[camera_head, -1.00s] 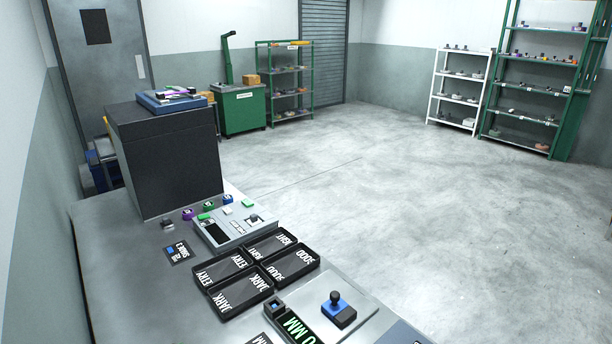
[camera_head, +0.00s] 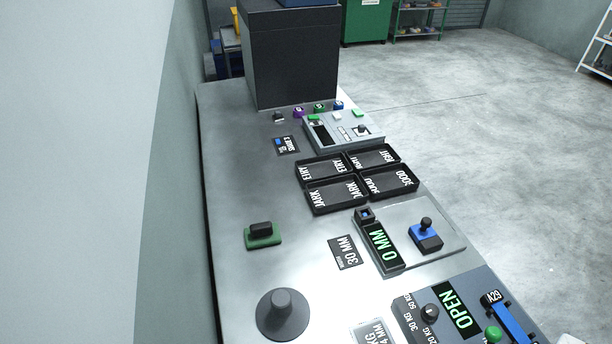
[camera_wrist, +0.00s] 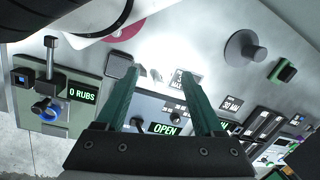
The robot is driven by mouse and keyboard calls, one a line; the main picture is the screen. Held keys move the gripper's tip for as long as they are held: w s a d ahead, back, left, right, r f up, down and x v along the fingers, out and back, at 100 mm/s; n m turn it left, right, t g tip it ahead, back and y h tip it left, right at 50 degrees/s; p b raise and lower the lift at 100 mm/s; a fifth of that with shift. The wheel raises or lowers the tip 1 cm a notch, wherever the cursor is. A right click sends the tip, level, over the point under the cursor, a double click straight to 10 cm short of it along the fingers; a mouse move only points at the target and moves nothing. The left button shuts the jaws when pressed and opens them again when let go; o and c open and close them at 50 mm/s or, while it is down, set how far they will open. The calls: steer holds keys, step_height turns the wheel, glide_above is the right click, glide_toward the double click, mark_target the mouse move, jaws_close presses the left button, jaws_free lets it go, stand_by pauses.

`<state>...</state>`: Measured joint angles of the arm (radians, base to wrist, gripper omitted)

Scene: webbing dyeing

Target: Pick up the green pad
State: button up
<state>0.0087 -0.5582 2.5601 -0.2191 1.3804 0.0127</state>
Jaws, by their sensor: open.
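The green pad (camera_head: 263,235) lies on the steel bench in the head view, left of the middle. It has a flat green base with a black grip block on top. In the wrist view the green pad (camera_wrist: 283,72) shows near the right edge, tilted in the picture. My gripper (camera_wrist: 160,74) is open and empty in the wrist view, its two green fingers spread apart. The pad is to the right of both fingers, apart from them. My gripper does not show in the head view.
A dark grey knobbed disc (camera_head: 283,314) stands in front of the pad on the bench (camera_head: 235,185). Black trays (camera_head: 336,196), a 0 MM gauge (camera_head: 380,247) and an OPEN panel (camera_head: 457,310) line the right side. Bare bench surrounds the pad.

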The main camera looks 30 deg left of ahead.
steer(key=shift+o, duration=0.2)
steer(key=o, duration=0.5)
steer(key=shift+c, duration=0.2)
steer(key=w+a+f+n+t, duration=0.2)
steer(key=w+a+f+n, duration=0.1)
steer(key=w, duration=0.4)
steer(key=w+a+f+n+t, duration=0.2)
steer(key=w+a+n, duration=0.15)
steer(key=w, duration=0.35)
steer(key=w+a+f+n+t, duration=0.2)
steer(key=w+a+f, duration=0.15)
steer(key=w, duration=0.45)
steer(key=n+t+y, duration=0.1)
steer(key=n+y, duration=0.7)
steer(key=y, duration=0.1)
glide_toward(263, 231)
steer(key=x, duration=0.5)
steer(key=shift+s+a, duration=0.1)
steer(key=shift+a, duration=0.25)
steer(key=x, duration=0.6)
steer(key=shift+w+d+f, duration=0.15)
steer(key=shift+w, duration=0.1)
